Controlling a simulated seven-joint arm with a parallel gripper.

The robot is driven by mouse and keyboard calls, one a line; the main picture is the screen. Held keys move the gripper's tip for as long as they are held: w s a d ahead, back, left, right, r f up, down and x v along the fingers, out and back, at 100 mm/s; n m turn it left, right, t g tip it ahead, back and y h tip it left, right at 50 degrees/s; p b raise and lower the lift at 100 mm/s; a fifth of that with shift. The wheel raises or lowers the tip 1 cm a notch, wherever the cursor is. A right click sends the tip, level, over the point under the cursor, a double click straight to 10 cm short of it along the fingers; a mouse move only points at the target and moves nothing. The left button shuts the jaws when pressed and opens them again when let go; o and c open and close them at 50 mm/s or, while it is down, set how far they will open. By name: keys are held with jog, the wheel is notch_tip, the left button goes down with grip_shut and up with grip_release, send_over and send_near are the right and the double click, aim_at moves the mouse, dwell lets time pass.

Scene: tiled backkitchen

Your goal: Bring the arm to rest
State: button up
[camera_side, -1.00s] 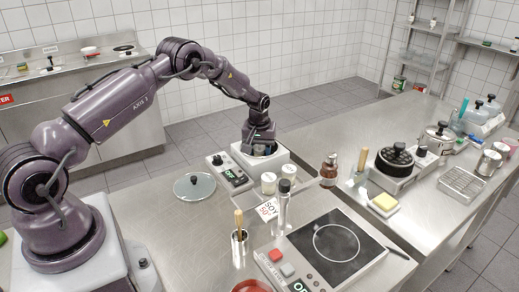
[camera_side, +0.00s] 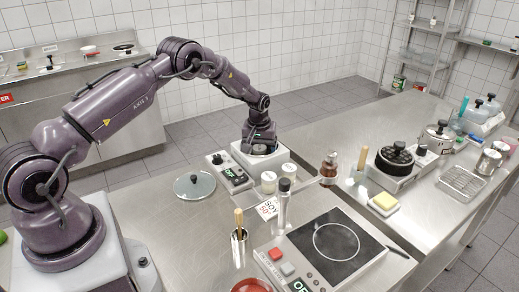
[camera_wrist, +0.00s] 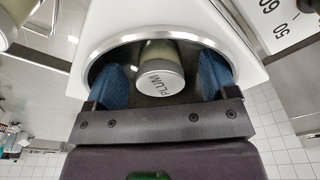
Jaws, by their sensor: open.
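My gripper (camera_side: 262,145) hangs pointing down over the white appliance (camera_side: 268,166) at the back edge of the counter. In the wrist view, its two blue fingers (camera_wrist: 163,66) are apart. A pale jar with a silver lid marked PLUM (camera_wrist: 160,82) stands between them, inside the round dark well of the white appliance (camera_wrist: 245,45). Gaps show between the fingers and the lid. The jar is mostly hidden by my gripper in the side view.
A control box reading OFF (camera_side: 231,173) sits left of the appliance, with a glass lid (camera_side: 194,184) beyond it. Two small jars (camera_side: 268,182), a soy bottle (camera_side: 284,203) and an induction hob (camera_side: 335,245) stand nearer. Bare counter (camera_side: 175,238) lies at left.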

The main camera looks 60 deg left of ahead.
jog(key=shift+o, duration=0.3)
notch_tip(320, 180, up, 12)
jog(key=shift+f, duration=0.2)
dwell(0.7)
jog(key=s+d+r+m+t, duration=0.1)
jog(key=s+d+r+m, duration=0.2)
jog(key=s+d+r, duration=0.4)
jog(key=s+d+r+m+t, duration=0.2)
jog(key=s+d+r, duration=0.4)
jog(key=s, duration=0.8)
jog(key=s+d+r+m+t+h, duration=0.1)
jog(key=s+d+r+m, duration=0.3)
jog(key=s+d+r, duration=0.3)
jog(key=shift+s+d+r+m+t, duration=0.3)
jog(key=shift+s+d+r+m, duration=0.15)
jog(key=shift+s, duration=1.25)
